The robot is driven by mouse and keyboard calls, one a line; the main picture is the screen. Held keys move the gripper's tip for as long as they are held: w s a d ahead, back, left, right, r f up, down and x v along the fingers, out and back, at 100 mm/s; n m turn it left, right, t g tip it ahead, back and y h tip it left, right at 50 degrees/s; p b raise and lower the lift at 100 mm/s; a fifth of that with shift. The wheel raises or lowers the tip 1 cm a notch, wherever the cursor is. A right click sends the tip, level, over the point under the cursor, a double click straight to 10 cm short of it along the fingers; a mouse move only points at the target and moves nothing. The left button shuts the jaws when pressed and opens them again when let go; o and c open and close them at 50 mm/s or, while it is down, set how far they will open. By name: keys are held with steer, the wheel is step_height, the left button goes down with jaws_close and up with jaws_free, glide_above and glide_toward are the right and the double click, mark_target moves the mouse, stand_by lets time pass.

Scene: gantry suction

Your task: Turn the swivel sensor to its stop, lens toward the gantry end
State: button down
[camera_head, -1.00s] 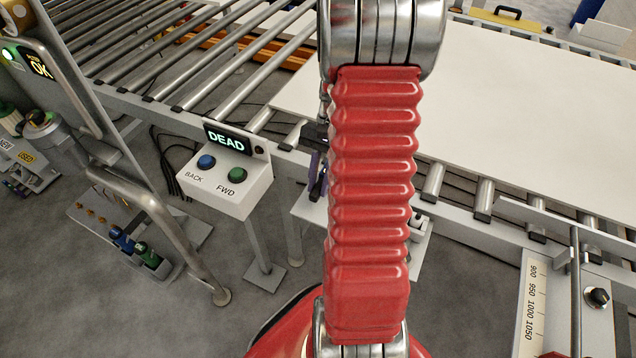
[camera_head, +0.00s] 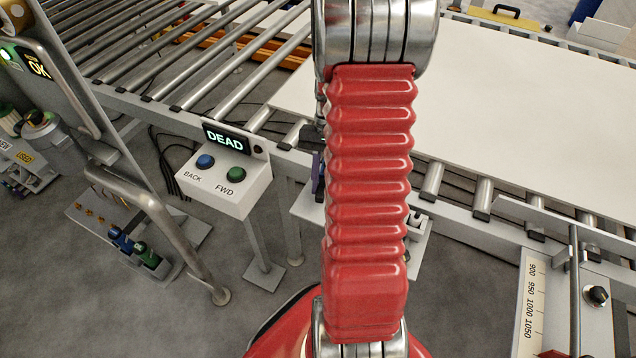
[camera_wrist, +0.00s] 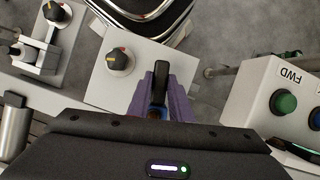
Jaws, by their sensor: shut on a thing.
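In the wrist view my gripper (camera_wrist: 163,86) has its purple fingers shut on a dark, narrow upright part, which I take to be the swivel sensor (camera_wrist: 160,71). A bit of blue shows between the fingers below it. It stands over a pale plate (camera_wrist: 108,82) beside the conveyor. Its lens and its stop cannot be made out. In the head view my red arm hides the sensor, and only a sliver of purple finger (camera_head: 317,180) shows at the arm's left edge.
A button box (camera_head: 227,178) with a "DEAD" display (camera_head: 226,138) stands left of my arm; its green button (camera_wrist: 284,102) is close on the wrist view's right. A black knob (camera_wrist: 119,60) sits on the plate. A white panel (camera_head: 490,110) lies on the rollers.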

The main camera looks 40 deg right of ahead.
steer(key=shift+s+d+n+g+h, duration=0.25)
steer(key=shift+s+d+n, duration=0.1)
steer(key=shift+n, duration=0.5)
steer(key=shift+s+d+n+g+h, duration=0.25)
steer(key=shift+s+n, duration=0.1)
steer(key=shift+n, duration=0.5)
steer(key=c, duration=1.6)
jaws_free()
steer(key=v, duration=1.3)
steer(key=shift+w+r, duration=0.15)
steer(key=shift+r, duration=0.15)
steer(key=shift+d, duration=0.1)
